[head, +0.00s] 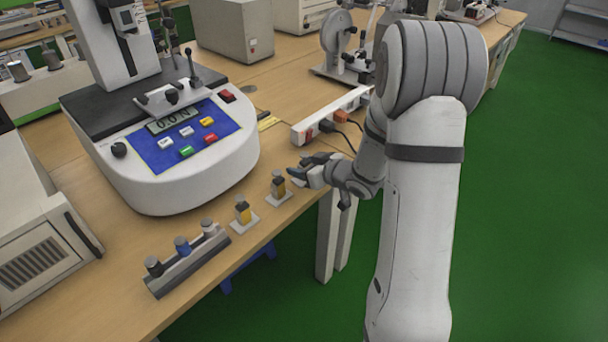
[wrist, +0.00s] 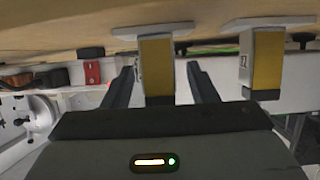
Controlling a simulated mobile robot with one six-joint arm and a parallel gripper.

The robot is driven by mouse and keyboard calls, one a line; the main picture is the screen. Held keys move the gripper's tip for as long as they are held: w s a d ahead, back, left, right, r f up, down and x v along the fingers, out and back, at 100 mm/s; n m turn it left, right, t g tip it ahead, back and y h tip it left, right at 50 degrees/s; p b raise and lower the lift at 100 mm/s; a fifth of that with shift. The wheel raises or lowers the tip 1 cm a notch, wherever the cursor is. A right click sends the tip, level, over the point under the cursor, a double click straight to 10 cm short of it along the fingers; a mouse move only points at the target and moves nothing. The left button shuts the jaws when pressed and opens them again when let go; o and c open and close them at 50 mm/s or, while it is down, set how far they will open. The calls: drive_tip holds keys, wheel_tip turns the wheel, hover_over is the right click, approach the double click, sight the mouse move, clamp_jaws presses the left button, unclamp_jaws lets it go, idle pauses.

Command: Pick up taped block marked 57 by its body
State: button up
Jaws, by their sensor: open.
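Two yellow-taped blocks with dark tops stand on small white bases near the table's front edge. The farther block (head: 278,186) is closest to my gripper (head: 310,165). In the wrist view, which looks upside down, a yellow-taped block (wrist: 156,66) appears between the two dark fingers of my gripper (wrist: 163,80), with gaps on both sides. My gripper is open and nothing is held. The other taped block (head: 243,211) also shows in the wrist view (wrist: 264,60), right of the fingers, with a dark marking on its side. I cannot read 57 on either block.
A rack (head: 188,262) with several capped pieces lies nearer on the table. A large white testing machine (head: 180,175) with a blue panel stands behind the blocks. A white power strip (head: 335,115) lies beyond my gripper. The green floor (head: 540,180) is open at right.

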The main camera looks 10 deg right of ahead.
drive_tip(key=shift+x, duration=1.05)
drive_tip(key=shift+c, duration=0.5)
clamp_jaws()
